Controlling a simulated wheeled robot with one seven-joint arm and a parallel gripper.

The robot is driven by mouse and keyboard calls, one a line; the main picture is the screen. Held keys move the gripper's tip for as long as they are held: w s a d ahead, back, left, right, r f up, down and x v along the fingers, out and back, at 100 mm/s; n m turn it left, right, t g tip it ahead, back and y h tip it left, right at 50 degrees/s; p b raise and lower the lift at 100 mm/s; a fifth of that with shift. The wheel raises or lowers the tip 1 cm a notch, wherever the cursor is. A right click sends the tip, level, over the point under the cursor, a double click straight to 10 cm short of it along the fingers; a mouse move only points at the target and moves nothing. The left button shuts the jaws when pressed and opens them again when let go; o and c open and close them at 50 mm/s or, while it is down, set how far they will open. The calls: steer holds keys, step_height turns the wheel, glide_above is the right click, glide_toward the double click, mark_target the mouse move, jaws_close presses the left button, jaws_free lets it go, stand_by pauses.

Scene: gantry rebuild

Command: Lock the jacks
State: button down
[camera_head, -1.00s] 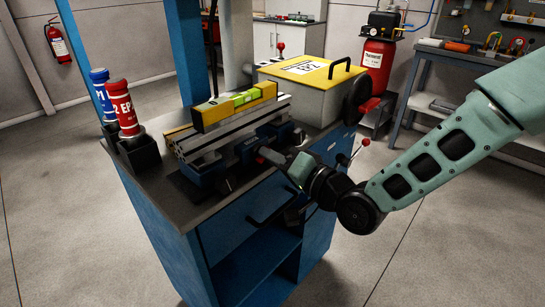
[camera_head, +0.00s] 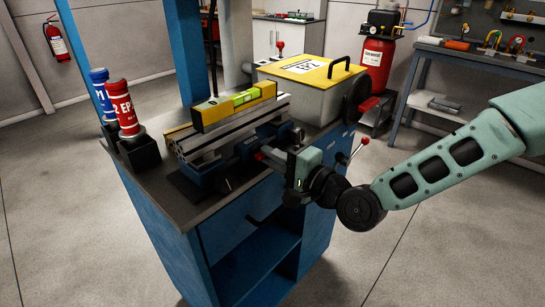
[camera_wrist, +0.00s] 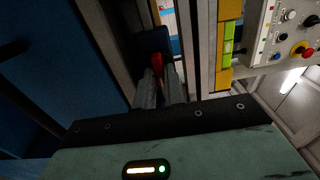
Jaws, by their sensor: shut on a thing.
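A blue jack (camera_head: 203,177) with black parts stands on the bench under a grey metal rail (camera_head: 230,125). A second blue jack body (camera_head: 286,133) shows behind it, partly hidden. My gripper (camera_head: 272,157) is at the front side of the rail, with its fingers pointing toward the jacks. In the wrist view my gripper's fingers (camera_wrist: 160,88) are closed together around a small red handle (camera_wrist: 156,64). The handle also shows in the head view (camera_head: 260,155). Its inner end and the far jack's handle are hidden.
A yellow spirit level (camera_head: 233,106) lies on the rail. A grey box with a yellow lid (camera_head: 305,70) stands behind right. A red bottle (camera_head: 124,108) and blue bottle (camera_head: 100,88) stand at left. A red-knobbed lever (camera_head: 364,142) rises near my wrist. Floor is clear in front.

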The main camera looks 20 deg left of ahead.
stand_by(0.4)
steer(key=c, duration=1.5)
jaws_free()
steer(key=shift+d, duration=0.1)
steer(key=b+v, duration=0.1)
steer(key=v, duration=1.6)
steer(key=shift+s+d, duration=0.15)
steer(key=shift+f, duration=0.1)
